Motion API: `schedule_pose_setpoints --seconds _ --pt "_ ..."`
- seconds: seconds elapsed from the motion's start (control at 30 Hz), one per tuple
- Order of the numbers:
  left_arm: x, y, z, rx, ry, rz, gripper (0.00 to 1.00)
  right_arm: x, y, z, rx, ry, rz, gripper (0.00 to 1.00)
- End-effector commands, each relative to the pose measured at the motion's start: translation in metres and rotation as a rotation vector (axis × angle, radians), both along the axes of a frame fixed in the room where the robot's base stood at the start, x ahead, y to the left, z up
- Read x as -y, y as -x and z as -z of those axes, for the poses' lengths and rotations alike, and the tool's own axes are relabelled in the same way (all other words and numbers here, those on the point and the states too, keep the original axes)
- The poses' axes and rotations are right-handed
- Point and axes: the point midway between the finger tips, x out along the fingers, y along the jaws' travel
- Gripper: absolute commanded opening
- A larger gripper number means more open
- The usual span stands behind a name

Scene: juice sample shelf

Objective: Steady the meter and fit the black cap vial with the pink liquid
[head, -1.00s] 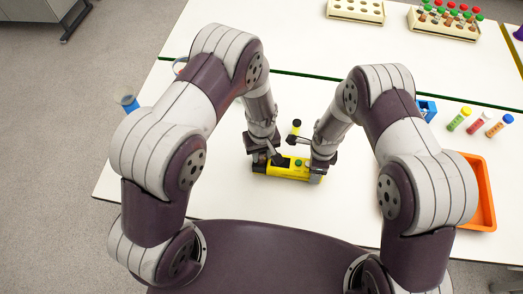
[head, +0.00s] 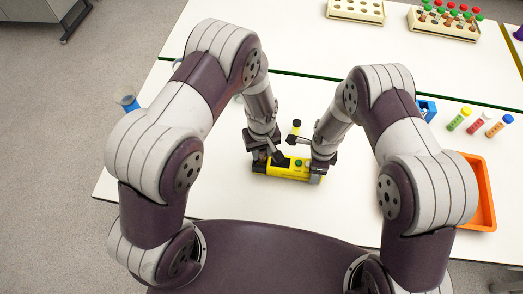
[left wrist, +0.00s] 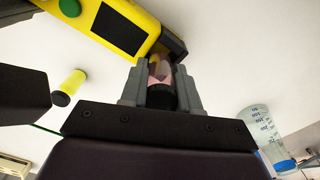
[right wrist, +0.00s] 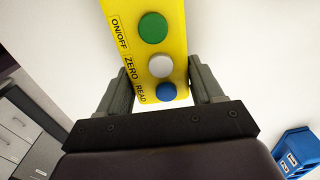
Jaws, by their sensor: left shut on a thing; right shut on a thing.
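The yellow meter (head: 285,168) lies on the white table, its screen and green button showing in the left wrist view (left wrist: 90,15). My right gripper (right wrist: 160,85) is shut across the meter's body, beside the green, white and blue buttons. My left gripper (left wrist: 160,85) is shut on the black cap vial with pink liquid (left wrist: 160,68). The cap faces the left wrist camera, and the pink part points at the black end of the meter. I cannot tell whether the vial's far end is inside the meter. In the head view my left gripper (head: 273,155) hides the vial.
A yellow and black vial (head: 296,127) stands just behind the meter. An orange tray (head: 483,190), a blue holder (head: 427,110) and several coloured vials are at the right. Racks (head: 445,22) stand at the back. A graduated beaker (left wrist: 262,130) shows in the left wrist view.

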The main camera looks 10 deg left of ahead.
Motion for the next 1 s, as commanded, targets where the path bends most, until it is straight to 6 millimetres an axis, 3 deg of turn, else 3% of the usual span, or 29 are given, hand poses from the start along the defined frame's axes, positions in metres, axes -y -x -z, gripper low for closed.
schedule_pose_setpoints --seconds 1.0 --pt "0.0 0.0 0.014 0.0 0.0 0.0 0.01 0.0 0.0 0.0 0.0 0.0 0.0 0.21"
